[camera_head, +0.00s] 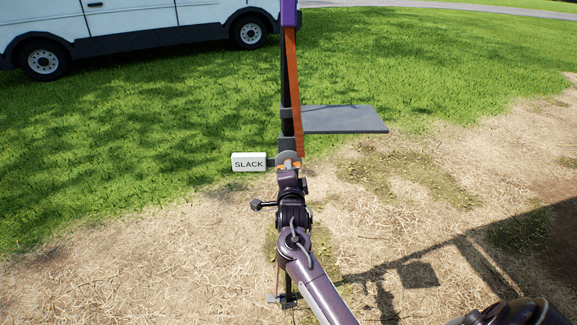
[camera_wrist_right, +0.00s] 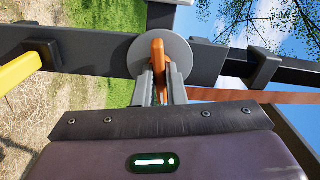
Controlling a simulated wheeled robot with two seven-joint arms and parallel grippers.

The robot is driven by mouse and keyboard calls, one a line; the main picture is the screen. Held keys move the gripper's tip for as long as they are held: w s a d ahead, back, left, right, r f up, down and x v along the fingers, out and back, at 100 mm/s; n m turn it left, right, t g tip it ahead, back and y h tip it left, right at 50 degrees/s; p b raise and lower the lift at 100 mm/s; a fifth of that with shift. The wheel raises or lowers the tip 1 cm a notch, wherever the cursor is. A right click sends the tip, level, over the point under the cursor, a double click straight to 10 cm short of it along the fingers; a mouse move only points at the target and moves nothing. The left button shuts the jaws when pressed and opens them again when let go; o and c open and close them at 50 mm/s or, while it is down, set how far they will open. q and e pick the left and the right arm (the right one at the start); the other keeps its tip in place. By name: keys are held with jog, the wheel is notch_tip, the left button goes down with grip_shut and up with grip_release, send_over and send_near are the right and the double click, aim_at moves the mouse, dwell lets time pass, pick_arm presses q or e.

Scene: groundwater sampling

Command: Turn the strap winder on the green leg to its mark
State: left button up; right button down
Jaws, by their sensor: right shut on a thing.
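The strap winder is a pale grey disc (camera_head: 289,155) with an orange handle (camera_wrist_right: 158,56), mounted on a dark upright leg (camera_head: 286,92). My right gripper (camera_head: 289,170) is shut on the orange handle; in the right wrist view its two grey fingers (camera_wrist_right: 160,85) stand on either side of it. The handle lies across the disc's face. An orange strap (camera_head: 293,90) runs up along the leg from the winder. A white box reading SLACK (camera_head: 249,162) sits just left of the winder. I cannot make out a mark on the disc. My left gripper is not in view.
A flat grey plate (camera_head: 344,119) juts out right of the leg, above the winder. A black knob (camera_head: 257,204) shows left of my right wrist. A white van (camera_head: 140,28) stands at the back left. Grass and dry straw ground lie open around.

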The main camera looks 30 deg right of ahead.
pick_arm(q)
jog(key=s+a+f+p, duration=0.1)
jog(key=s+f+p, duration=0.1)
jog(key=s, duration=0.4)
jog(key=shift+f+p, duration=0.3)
jog(key=shift+p, duration=0.1)
pick_arm(e)
jog(key=n, duration=0.5)
jog(key=shift+f, duration=0.1)
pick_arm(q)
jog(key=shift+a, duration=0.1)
